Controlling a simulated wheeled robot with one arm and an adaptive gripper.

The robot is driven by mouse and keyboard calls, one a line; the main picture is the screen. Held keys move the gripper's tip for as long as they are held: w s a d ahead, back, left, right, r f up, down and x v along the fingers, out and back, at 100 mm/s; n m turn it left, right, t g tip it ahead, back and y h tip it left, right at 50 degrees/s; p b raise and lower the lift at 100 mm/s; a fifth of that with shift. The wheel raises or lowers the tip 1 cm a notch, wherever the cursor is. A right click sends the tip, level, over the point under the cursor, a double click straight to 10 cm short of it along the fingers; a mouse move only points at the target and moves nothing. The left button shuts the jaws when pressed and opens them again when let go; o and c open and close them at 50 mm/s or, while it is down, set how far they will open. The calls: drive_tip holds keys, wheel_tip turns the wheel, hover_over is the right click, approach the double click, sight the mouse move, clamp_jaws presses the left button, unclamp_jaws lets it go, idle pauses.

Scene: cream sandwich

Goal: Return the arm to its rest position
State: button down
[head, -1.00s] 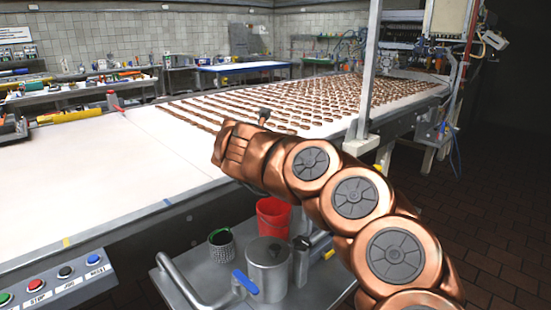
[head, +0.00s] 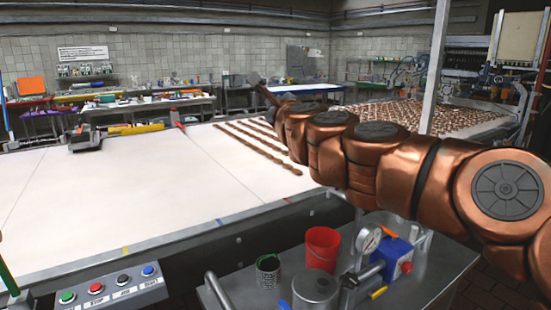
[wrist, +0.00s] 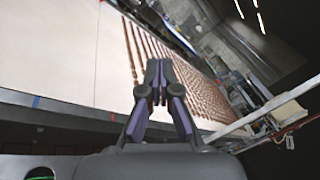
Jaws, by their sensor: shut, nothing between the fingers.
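My copper-coloured arm reaches in from the right of the head view, over the front edge of the conveyor belt (head: 120,195). My gripper (head: 256,78) shows small and dark at the arm's far end, above the belt. In the wrist view my gripper (wrist: 159,66) has its dark fingers together at the tips, with nothing between them. Rows of brown cream sandwiches (head: 255,150) lie on the belt below and beyond it; they also show in the wrist view (wrist: 150,48). My arm hides part of the rows.
A button panel (head: 110,287) is at the lower left. An upright post (head: 436,70) stands behind my arm.

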drive_tip(key=s+a+n+g+y, duration=0.2)
drive_tip(key=s+a+n+y, duration=0.2)
drive_tip(key=s+n, duration=0.25)
drive_tip(key=s+f+n+g+p, duration=0.3)
drive_tip(key=s+f+n+g, duration=0.5)
drive_tip(key=s+f+n, duration=0.65)
drive_tip(key=s+d+f+n+g+h+p, duration=0.1)
drive_tip(key=s+d+f+g+h, duration=0.3)
drive_tip(key=s+d+f, duration=0.5)
drive_tip(key=s+d+f+n+g+h+p, duration=0.1)
drive_tip(key=s+d+f+g+h, duration=0.3)
drive_tip(key=s+d+f, duration=0.6)
drive_tip(key=s+d+n+g, duration=0.1)
drive_tip(key=s+d+g, duration=0.1)
drive_tip(key=s, duration=0.5)
drive_tip(key=shift+d+f+h, duration=0.15)
drive_tip(key=shift+d+h, duration=0.25)
drive_tip(key=shift+d, duration=0.3)
